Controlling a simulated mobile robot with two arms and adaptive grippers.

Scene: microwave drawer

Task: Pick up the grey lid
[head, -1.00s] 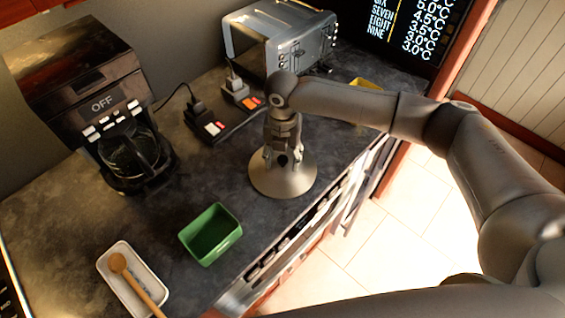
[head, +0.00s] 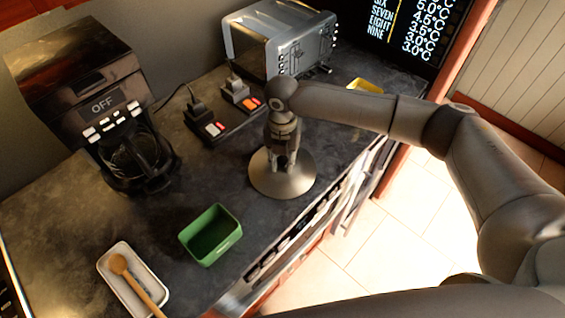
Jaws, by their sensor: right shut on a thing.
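The grey lid (head: 270,183) is a round, shallow metallic cone on the dark counter, right of the middle of the head view. My right gripper (head: 284,164) points down over it from above, with its fingers at the lid's centre. The fingers are shut on the lid's knob, which they hide. I cannot tell any gap between the lid and the counter. My left gripper does not show.
A green open box (head: 211,236) stands left of and nearer than the lid. A white tray (head: 150,290) with a wooden spoon (head: 119,265), a coffee maker (head: 101,110), power strips (head: 214,128) and a toaster oven (head: 273,40) share the counter (head: 205,170). The counter's front edge is close to the lid's right.

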